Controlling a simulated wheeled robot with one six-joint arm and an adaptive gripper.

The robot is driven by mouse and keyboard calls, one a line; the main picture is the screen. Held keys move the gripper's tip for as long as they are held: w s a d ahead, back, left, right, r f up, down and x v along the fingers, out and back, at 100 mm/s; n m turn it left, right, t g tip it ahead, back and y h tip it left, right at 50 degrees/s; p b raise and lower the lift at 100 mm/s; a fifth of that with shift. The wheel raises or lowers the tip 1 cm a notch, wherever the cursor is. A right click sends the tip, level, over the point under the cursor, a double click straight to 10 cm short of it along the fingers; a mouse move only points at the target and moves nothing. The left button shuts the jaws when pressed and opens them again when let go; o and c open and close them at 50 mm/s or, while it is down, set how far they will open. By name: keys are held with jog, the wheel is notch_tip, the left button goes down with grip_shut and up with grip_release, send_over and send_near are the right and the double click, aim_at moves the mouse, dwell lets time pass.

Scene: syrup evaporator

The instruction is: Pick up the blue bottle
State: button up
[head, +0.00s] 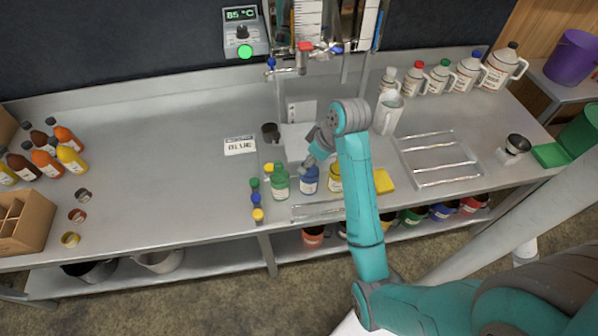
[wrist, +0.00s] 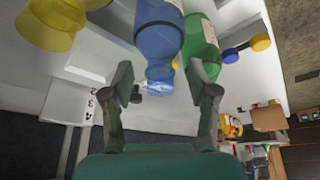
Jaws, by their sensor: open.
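The blue bottle (head: 309,181) stands on the metal bench, between a green bottle (head: 280,184) and a yellow one (head: 335,179). My gripper (head: 309,164) is open just above and behind it. In the wrist view the blue bottle (wrist: 158,35) has its narrow neck and top between the two spread fingers of my gripper (wrist: 160,73), with a gap on each side. The green bottle (wrist: 201,45) is close beside one finger in that view. In the head view my gripper partly covers the blue bottle's top.
A card (head: 240,146) reading "BLUE" lies to the left. Several small caps (head: 257,199) lie left of the green bottle. A white pitcher (head: 389,113) stands behind. The bench's left middle is clear.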

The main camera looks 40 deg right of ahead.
grip_shut()
jog(key=shift+w+r, duration=0.1)
jog(key=shift+r, duration=0.05)
dwell(0.6)
